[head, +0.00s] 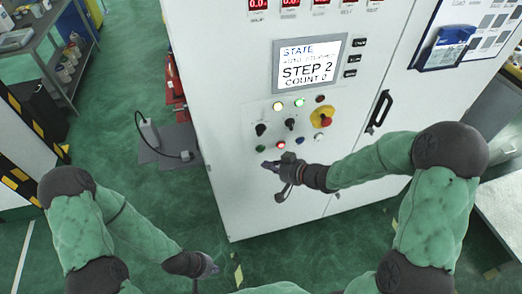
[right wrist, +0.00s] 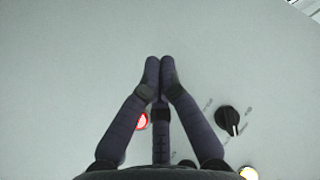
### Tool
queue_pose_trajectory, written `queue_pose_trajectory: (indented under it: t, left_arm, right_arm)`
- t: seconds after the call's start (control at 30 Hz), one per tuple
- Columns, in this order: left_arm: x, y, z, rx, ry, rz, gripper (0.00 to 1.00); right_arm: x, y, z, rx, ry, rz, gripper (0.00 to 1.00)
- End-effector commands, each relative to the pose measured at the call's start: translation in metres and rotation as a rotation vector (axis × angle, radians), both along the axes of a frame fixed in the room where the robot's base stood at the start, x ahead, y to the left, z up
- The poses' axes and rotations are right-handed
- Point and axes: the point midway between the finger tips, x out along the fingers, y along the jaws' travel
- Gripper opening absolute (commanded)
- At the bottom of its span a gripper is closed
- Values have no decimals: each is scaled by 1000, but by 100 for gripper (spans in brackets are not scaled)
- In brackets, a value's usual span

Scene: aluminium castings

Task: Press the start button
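The control panel on the white cabinet carries a lower row of push-buttons: a green button (head: 260,148), a lit red button (head: 281,144) and others to the right. No start label is readable. My right gripper (head: 268,165) is just below the left end of this row. In the right wrist view its fingertips (right wrist: 160,62) are together with nothing between them, over bare panel. A lit red button (right wrist: 142,121) shows partly behind a finger. I cannot tell whether the tips touch the panel. My left gripper (head: 210,266) hangs low, away from the panel; its finger state is unclear.
Above the buttons are black selector knobs (head: 291,124), a red emergency stop (head: 322,116) on yellow, and lit lamps (head: 278,106). The display (head: 310,64) reads STEP 2, COUNT 0. A black door handle (head: 380,110) is at the right. The wrist view shows a knob (right wrist: 228,119).

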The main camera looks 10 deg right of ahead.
Motion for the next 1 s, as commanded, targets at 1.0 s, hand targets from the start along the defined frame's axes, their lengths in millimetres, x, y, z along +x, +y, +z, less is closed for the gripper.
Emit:
queue_pose_trajectory:
  t: [1.0]
  left_arm:
    - [0,0,9,0,0,0,0]
  right_arm:
    - [36,2,0,0,1,1,0]
